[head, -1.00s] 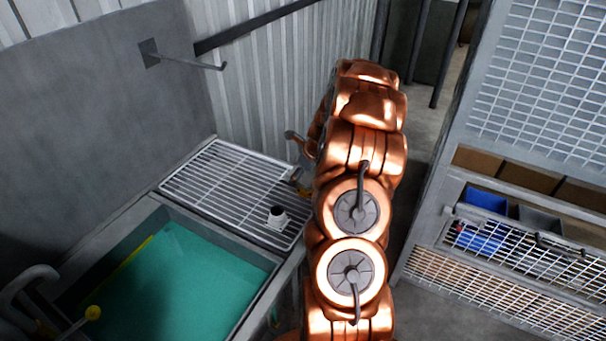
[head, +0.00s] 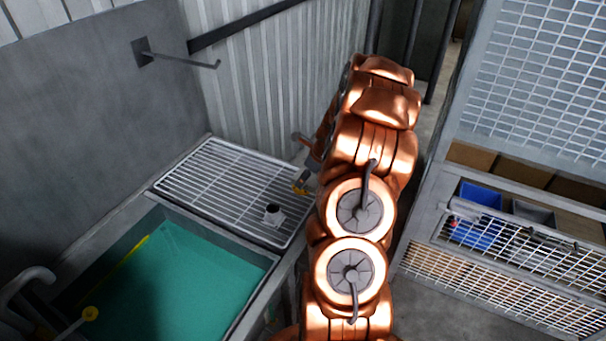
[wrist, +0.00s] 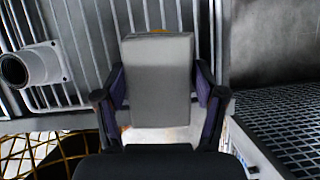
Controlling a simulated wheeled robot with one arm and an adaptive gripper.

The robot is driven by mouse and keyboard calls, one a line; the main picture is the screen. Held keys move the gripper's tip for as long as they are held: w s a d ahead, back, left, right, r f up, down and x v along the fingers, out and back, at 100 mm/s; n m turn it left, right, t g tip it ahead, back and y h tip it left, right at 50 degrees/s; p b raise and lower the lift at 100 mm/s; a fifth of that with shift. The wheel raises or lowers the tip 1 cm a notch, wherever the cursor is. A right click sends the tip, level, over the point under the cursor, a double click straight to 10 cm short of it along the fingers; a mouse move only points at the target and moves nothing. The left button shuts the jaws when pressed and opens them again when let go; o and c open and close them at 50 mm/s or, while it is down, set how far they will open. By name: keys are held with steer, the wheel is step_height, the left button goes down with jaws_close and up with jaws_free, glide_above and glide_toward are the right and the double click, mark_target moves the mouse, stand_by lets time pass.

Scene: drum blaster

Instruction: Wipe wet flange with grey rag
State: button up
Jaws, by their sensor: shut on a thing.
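The flange (head: 273,214) is a small pale fitting with a dark round opening. It sits on the slatted drain rack (head: 190,172) beside the basin in the head view. It also shows at the left of the wrist view (wrist: 40,66), its opening facing left. My gripper (wrist: 160,98) is shut on a grey block-like rag (wrist: 160,65), one finger at each side. The rag is to the right of the flange and apart from it in the wrist view. In the head view my arm largely hides the gripper, and I cannot make out the rag. Wetness on the flange cannot be told.
A corrugated wall (head: 265,85) stands behind. A mesh shelf with blue bins (head: 480,195) stands to the right, across a gap of floor.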

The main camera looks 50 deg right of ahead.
steer(key=shift+s+r, duration=0.1)
stand_by(0.3)
steer(key=shift+r+p, duration=0.95)
steer(key=shift+r, duration=2)
